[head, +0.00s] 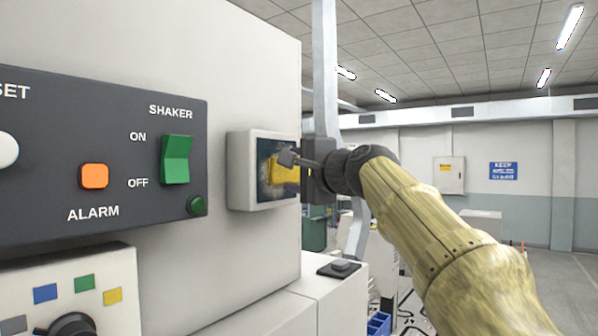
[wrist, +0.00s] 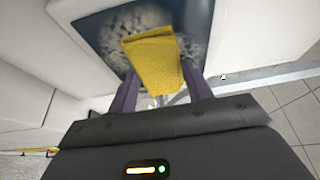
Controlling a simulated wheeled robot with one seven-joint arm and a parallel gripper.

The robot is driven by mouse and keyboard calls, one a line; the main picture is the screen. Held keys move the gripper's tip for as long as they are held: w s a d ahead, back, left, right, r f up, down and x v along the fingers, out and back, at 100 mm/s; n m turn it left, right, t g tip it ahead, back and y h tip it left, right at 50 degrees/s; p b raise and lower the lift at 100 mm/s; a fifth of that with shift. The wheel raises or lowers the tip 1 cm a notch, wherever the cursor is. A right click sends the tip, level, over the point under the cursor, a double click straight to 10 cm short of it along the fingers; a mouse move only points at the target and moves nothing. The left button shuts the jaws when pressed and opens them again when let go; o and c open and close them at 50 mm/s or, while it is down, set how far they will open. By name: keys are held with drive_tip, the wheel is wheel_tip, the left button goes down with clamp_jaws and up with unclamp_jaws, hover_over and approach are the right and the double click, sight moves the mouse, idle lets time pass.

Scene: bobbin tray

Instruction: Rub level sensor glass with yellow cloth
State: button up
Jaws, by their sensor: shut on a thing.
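The level sensor glass (head: 263,172) is a dark pane in a pale square housing (head: 241,172) on the machine's side wall. In the wrist view the glass (wrist: 112,30) shows greyish-white smudges around its middle. My gripper (head: 290,163) is at the glass, shut on the yellow cloth (head: 283,172). In the wrist view the folded cloth (wrist: 153,62) stands out between the fingers and overlaps the smudged area. The cloth appears to be against or very near the glass; I cannot tell whether it touches. The part of the glass behind the cloth is hidden.
A dark panel (head: 60,150) with a green shaker switch (head: 176,160) and an orange alarm button (head: 94,176) is left of the sensor. A grey post (head: 325,80) stands close behind my gripper. Open floor (head: 565,285) lies at the right.

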sight(278, 170)
drive_tip(key=shift+a, duration=0.15)
drive_tip(key=shift+s+a, duration=0.5)
drive_tip(key=shift+s, duration=0.25)
drive_tip(key=shift+s+a, duration=0.5)
drive_tip(key=shift+s, duration=0.2)
drive_tip(key=shift+s+a, duration=0.1)
drive_tip(key=shift+s+a+p, duration=0.3)
drive_tip(key=shift+s+a, duration=0.8)
drive_tip(key=shift+s, duration=0.2)
drive_tip(key=shift+r+p, duration=0.75)
drive_tip(key=shift+r, duration=0.2)
drive_tip(key=shift+d, duration=0.1)
